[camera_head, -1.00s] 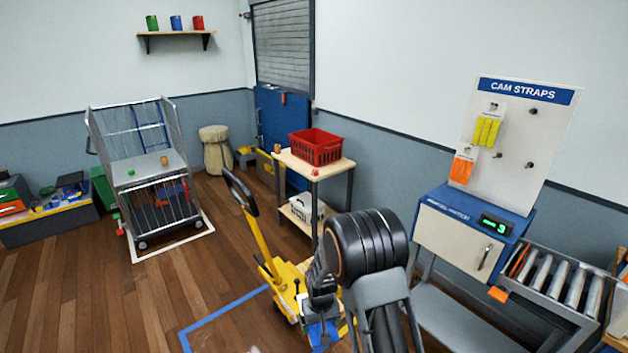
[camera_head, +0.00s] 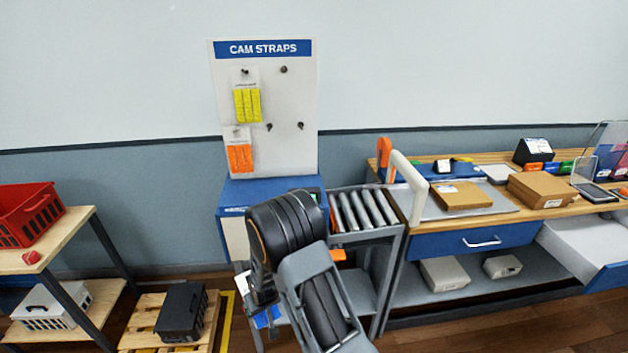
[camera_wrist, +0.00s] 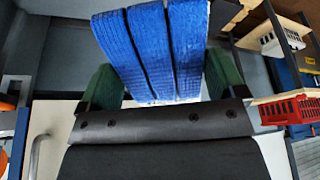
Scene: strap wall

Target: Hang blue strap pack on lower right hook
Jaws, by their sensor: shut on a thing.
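The blue strap pack (camera_wrist: 155,50) fills the upper middle of the wrist view, its several blue straps side by side. My gripper (camera_wrist: 155,88) is shut on it, with a green-padded finger at either side. In the head view a small blue part of the pack (camera_head: 266,317) shows below my arm. The white CAM STRAPS board (camera_head: 225,100) stands against the wall. Its lower right hook (camera_head: 301,126) is bare. A yellow strap pack (camera_head: 247,105) hangs at upper left and an orange strap pack (camera_head: 240,157) at lower left.
A blue-topped cabinet (camera_head: 232,192) stands under the board, partly behind my arm. A roller conveyor (camera_head: 362,210) and a packing bench (camera_head: 480,215) are to its right. A wooden table (camera_head: 50,250) with a red basket (camera_head: 30,212) is at left.

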